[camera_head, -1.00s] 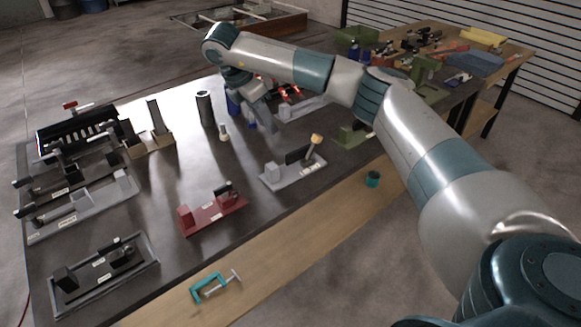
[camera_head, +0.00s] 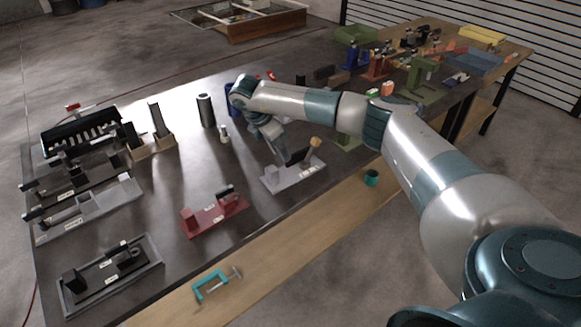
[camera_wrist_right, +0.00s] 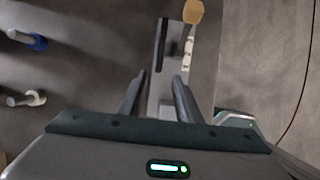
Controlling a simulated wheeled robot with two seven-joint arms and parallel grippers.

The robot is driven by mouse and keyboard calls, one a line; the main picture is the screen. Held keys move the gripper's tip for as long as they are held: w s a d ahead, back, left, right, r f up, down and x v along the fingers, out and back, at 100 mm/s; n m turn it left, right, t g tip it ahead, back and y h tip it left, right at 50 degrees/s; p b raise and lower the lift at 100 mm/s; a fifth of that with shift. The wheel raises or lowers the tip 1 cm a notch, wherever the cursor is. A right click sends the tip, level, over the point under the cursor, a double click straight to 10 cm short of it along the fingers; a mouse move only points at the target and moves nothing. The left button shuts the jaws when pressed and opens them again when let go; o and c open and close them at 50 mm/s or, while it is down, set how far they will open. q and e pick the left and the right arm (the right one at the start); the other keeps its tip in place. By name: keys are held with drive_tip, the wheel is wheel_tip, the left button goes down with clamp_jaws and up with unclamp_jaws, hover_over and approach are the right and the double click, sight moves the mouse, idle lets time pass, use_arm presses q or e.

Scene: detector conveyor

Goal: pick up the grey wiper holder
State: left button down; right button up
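The grey wiper holder (camera_head: 291,178) is a light grey base with an upright block, a dark plate and a yellow-tipped piece. It stands on the dark table near the front edge. My right gripper (camera_head: 282,155) is just above and behind it in the head view and hides part of it. In the right wrist view the two fingers (camera_wrist_right: 160,78) are apart, with the grey holder (camera_wrist_right: 170,75) beneath and between them. I cannot tell whether they touch it. My left gripper is not in view.
A red holder (camera_head: 214,216) stands to the left, and a green holder (camera_head: 347,141) to the right. A teal clamp (camera_head: 215,285) and a teal cup (camera_head: 371,177) are on the wooden front strip. A dark cylinder (camera_head: 206,110) stands behind. Dark table lies bare between the holders.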

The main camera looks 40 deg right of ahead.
sight(284, 168)
drive_tip(key=shift+f, duration=0.15)
drive_tip(key=shift+d+f+p, duration=0.2)
drive_tip(key=shift+f+p, duration=0.3)
drive_tip(key=shift+p, duration=0.05)
drive_tip(key=p+x, duration=0.1)
drive_tip(key=x, duration=0.2)
drive_tip(key=shift+w, duration=0.2)
drive_tip(key=shift+d+f+p, duration=0.15)
drive_tip(key=shift+f+p, duration=0.15)
drive_tip(key=shift+f, duration=0.25)
clamp_jaws()
